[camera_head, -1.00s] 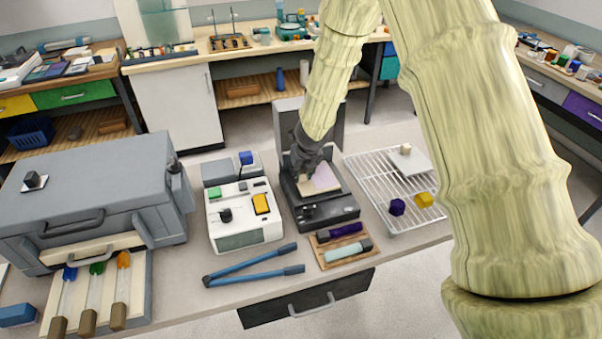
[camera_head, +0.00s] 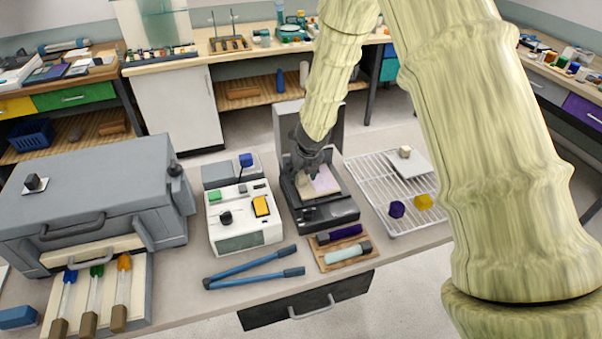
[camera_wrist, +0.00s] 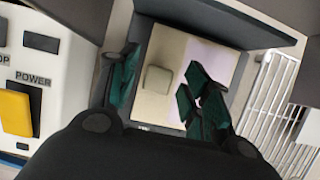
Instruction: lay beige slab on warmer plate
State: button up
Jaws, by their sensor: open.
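The beige slab (camera_wrist: 155,108) with a small square knob lies inside the dark warmer (camera_head: 332,214), on its plate. A pale lavender area (camera_wrist: 218,62) shows along the slab's right side; it also shows in the head view (camera_head: 324,180). My gripper (camera_wrist: 162,90) is open, with its green-padded fingers spread on either side of the knob and apart from it. In the head view my gripper (camera_head: 309,168) hangs just over the plate and hides part of the slab. Whether the slab lies wholly flat is hard to tell.
The warmer's raised lid (camera_head: 288,118) stands behind my gripper. A white control box (camera_head: 243,232) is close on the left. Blue-handled tongs (camera_head: 250,268) lie in front.

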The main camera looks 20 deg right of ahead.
jog(key=p+v, duration=0.4)
jog(key=v, duration=0.7)
jog(key=shift+f, duration=0.1)
dwell(1.7)
